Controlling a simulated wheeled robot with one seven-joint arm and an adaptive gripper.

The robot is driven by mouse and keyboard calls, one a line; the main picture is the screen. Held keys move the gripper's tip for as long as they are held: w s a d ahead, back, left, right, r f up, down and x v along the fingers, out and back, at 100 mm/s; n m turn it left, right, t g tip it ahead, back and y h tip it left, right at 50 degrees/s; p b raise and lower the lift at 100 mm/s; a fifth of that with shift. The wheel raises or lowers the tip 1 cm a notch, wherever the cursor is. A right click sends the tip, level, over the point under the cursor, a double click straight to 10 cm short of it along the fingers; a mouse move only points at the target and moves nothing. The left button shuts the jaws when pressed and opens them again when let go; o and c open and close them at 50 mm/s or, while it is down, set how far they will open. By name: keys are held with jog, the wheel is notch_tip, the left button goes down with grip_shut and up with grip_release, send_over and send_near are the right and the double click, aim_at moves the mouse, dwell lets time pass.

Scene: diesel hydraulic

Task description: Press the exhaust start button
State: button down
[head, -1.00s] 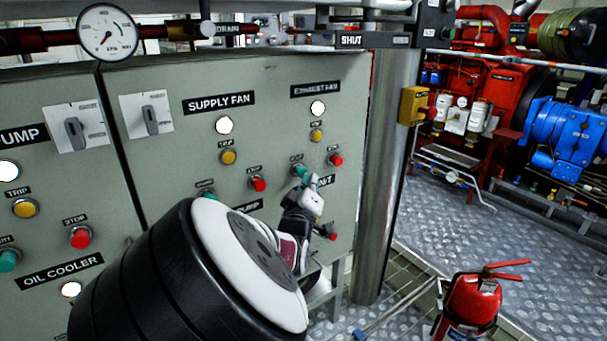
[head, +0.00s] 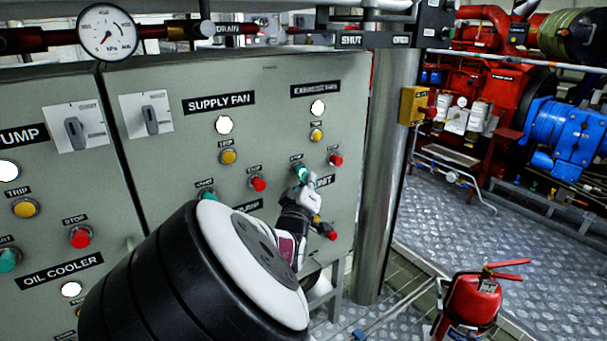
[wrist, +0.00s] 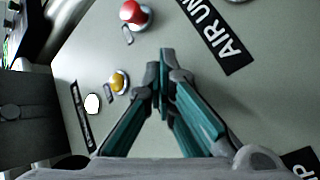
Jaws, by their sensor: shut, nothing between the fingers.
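The exhaust fan group is on the grey panel under its label (head: 315,90), with a white lamp (head: 318,106), a yellow trip button (head: 316,134) and a red stop button (head: 336,160). A small tag (head: 297,157) marks the start position at lower left. My gripper (head: 302,174) is shut and empty, with its tips at that spot. Teal shows there; I cannot tell button from fingertip, nor whether they touch. In the wrist view my shut teal fingers (wrist: 163,75) point at the panel. The yellow (wrist: 118,82) and red (wrist: 132,12) buttons are visible; the start button is hidden.
The supply fan group has yellow (head: 228,157) and red (head: 258,184) buttons to the left. Another red button (head: 332,236) sits below my gripper. A steel column (head: 382,190) stands right of the panel, with a fire extinguisher (head: 470,303) on the floor.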

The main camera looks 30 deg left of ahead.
dwell(0.5)
jog(key=shift+s+d+p, duration=0.35)
jog(key=shift+d, duration=0.4)
jog(key=shift+s+d+p, duration=0.3)
jog(key=shift+s+d, duration=0.05)
jog(key=shift+d, duration=0.45)
jog(key=shift+s+d+p, duration=0.25)
jog(key=shift+s+d, duration=0.05)
jog(key=shift+d, duration=0.45)
jog(key=shift+s+d+p, duration=0.3)
jog(key=shift+s+d, duration=0.05)
jog(key=shift+d, duration=0.45)
